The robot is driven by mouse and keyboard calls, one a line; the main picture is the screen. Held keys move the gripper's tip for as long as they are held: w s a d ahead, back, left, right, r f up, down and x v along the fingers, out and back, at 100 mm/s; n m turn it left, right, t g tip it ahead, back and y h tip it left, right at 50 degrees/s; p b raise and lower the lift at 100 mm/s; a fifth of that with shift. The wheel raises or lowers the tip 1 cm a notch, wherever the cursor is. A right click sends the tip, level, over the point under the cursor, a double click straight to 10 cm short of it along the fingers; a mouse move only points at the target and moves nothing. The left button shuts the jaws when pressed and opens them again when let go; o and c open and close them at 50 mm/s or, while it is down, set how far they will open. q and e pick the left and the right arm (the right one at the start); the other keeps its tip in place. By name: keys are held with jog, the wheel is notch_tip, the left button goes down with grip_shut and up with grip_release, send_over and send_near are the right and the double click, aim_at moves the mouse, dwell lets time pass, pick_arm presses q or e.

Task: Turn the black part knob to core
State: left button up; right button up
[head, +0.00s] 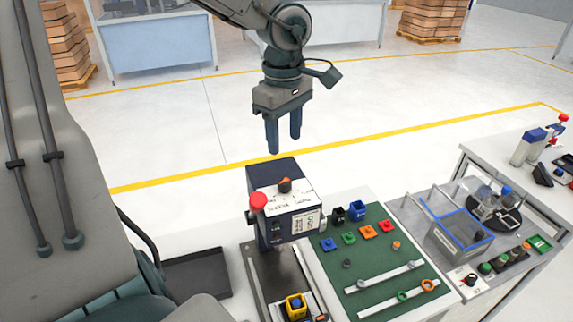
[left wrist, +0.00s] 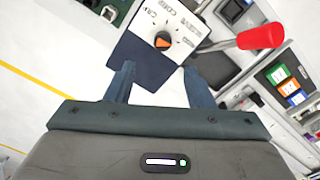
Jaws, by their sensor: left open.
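The part knob (head: 285,185) is a small black knob with an orange mark, on the white label plate (head: 303,195) on top of a dark blue box (head: 262,175). In the left wrist view the knob (left wrist: 163,41) sits just beyond the fingertips, with small words printed around it. One word looks like CORE; which word the knob points to is hard to tell. My left gripper (head: 284,146) is open and empty, pointing down above and behind the knob, apart from it. My right gripper is in neither view.
A green board (head: 372,262) with coloured blocks lies to the right. Floor behind is open.

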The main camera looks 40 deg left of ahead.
aim_at(285, 182)
pick_arm(q)
jog(key=shift+s+d+f+b, duration=0.15)
jog(key=shift+s+f+b, duration=0.1)
jog(key=shift+f+b, duration=0.3)
jog(key=shift+s+d+f+b, duration=0.15)
jog(key=shift+s+f+b, duration=0.05)
jog(key=shift+f+b, duration=0.25)
jog(key=f+b, duration=0.1)
jog(key=f, duration=0.1)
jog(key=f+b, duration=0.3)
jog(key=b, duration=0.1)
jog(key=shift+w+a+f, duration=0.15)
jog(key=shift+w+f, duration=0.2)
jog(key=shift+f, duration=0.05)
jog(key=shift+s+f, duration=0.1)
jog(key=shift+f, duration=1.25)
jog(key=shift+r, duration=0.1)
jog(key=shift+c, duration=1.3)
jog(key=c, duration=0.7)
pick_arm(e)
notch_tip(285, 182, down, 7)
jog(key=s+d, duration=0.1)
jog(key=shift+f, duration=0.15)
